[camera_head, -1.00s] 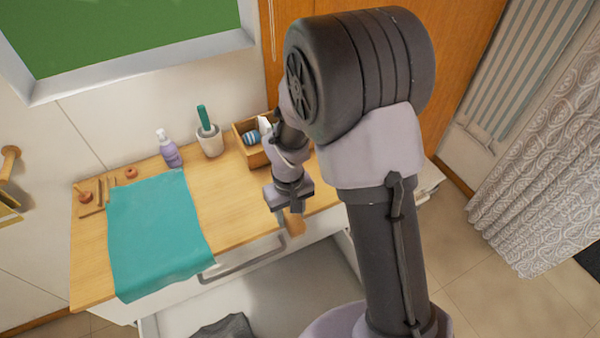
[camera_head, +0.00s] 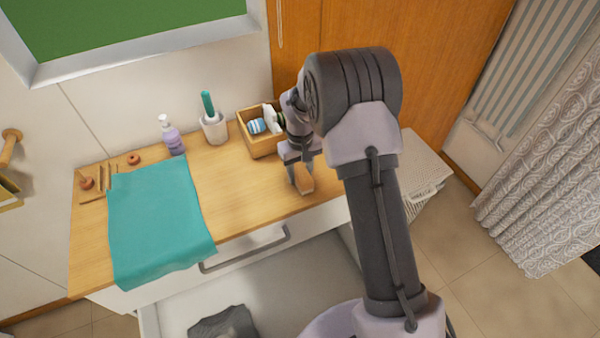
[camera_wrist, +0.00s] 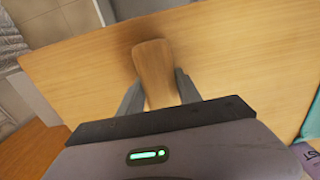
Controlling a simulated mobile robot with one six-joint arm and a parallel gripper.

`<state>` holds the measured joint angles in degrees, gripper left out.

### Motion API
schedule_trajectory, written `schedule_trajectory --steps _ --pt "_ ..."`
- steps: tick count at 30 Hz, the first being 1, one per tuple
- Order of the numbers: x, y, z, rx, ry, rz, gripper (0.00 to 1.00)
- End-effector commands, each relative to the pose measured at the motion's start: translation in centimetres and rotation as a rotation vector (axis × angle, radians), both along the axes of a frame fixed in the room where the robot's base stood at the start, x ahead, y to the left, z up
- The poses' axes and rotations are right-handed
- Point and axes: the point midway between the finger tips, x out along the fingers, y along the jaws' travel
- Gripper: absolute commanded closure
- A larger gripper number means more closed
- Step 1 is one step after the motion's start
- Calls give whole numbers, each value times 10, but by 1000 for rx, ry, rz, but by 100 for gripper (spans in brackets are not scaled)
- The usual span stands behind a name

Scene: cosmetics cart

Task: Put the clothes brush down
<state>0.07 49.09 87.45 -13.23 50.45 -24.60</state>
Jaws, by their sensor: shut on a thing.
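The clothes brush (camera_wrist: 154,70) shows its wooden back in the wrist view, between the two fingers of my gripper (camera_wrist: 157,92). My gripper is shut on it. In the head view my gripper (camera_head: 302,190) points down over the right part of the wooden cart top (camera_head: 245,198), near its front edge. The brush (camera_head: 306,184) shows there as a small brown piece at the fingertips. I cannot tell whether the brush touches the cart top. Its bristles are hidden.
A wooden box (camera_head: 262,146) with several items stands behind my gripper. A white cup (camera_head: 214,129) and a lilac pump bottle (camera_head: 173,138) stand left of it. A teal cloth (camera_head: 158,225) covers the left part. An open drawer (camera_head: 290,285) lies below. The top's middle is clear.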

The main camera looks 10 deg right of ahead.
Motion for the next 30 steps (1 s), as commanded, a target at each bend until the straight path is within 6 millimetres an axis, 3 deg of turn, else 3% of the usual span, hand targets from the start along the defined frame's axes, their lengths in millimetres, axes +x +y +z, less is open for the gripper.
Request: schedule_trajectory --steps 1,2,5,13,16,24,30 --pt "0 0 -3 0 0 0 92" --pt "0 0 -3 0 0 0 57" --pt "0 0 -2 0 0 0 38" --pt "0 0 -2 0 0 0 37" --pt "0 0 7 0 0 0 37" --pt "1 0 83 0 -4 -1 37" --pt "0 0 117 0 0 0 37"
